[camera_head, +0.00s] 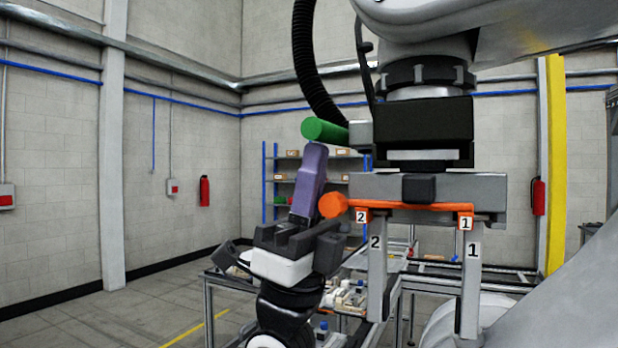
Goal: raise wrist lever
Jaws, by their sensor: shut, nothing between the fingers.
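A purple lever-like bar (309,182) stands tilted left of my gripper, rising from a black and white base (284,262). I take it for the lever, but no label shows on it. A green cylinder (325,130) lies at its top end, very near or touching; contact cannot be told. The cylinder joins a grey block at the side of my gripper's black body. My gripper (423,322) points down, shut and empty; its two grey fingers, marked 1 and 2, still show a gap. An orange bar (338,205) with a round end runs across the finger mounts, beside the purple bar.
A metal-framed workbench (222,281) with small parts stands behind and below. A shelf with blue posts (264,183) is at the back. Red extinguishers (204,191) hang on the walls. A yellow post (555,160) stands at right. The floor at left is open.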

